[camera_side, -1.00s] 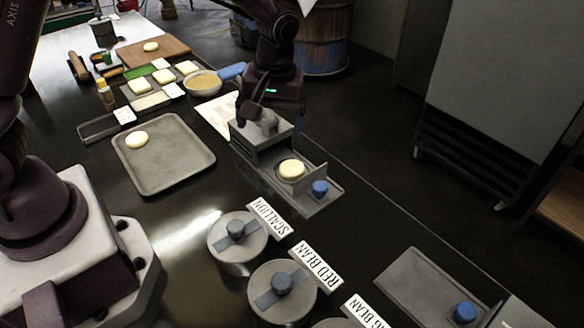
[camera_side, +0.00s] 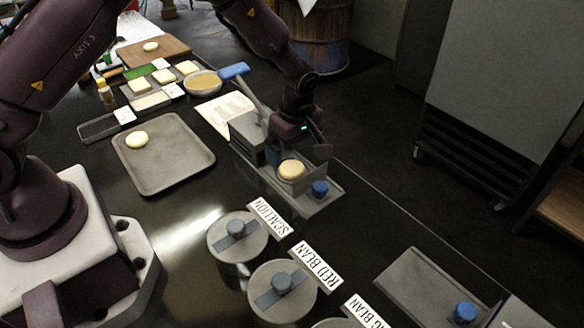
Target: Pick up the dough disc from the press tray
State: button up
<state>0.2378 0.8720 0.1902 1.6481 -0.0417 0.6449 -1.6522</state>
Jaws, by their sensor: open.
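The dough disc (camera_side: 291,170) is pale and round and lies on the press tray (camera_side: 314,203), a grey flat tray with a blue knob (camera_side: 320,188) near its front end. My gripper (camera_side: 302,150) is open just above and behind the disc. Its fingers are small and partly dark against the press, so their exact gap to the disc is hard to tell. The grey press body (camera_side: 246,132) is partly hidden behind my gripper.
A large grey tray (camera_side: 185,172) with another dough piece (camera_side: 136,139) lies to the left. Lidded pots (camera_side: 238,237) labelled SCALLION and RED BEAN stand in front. A second tray with a blue knob (camera_side: 464,312) is at lower right. Bowl and boards lie behind.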

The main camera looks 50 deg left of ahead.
aim_at(293, 167)
jog(key=shift+w+a+f, duration=0.1)
jog(key=shift+f, duration=1.3)
jog(key=shift+a+f, duration=0.1)
jog(key=shift+f, duration=1.25)
jog(key=c, duration=1.1)
jog(key=shift+r, duration=0.1)
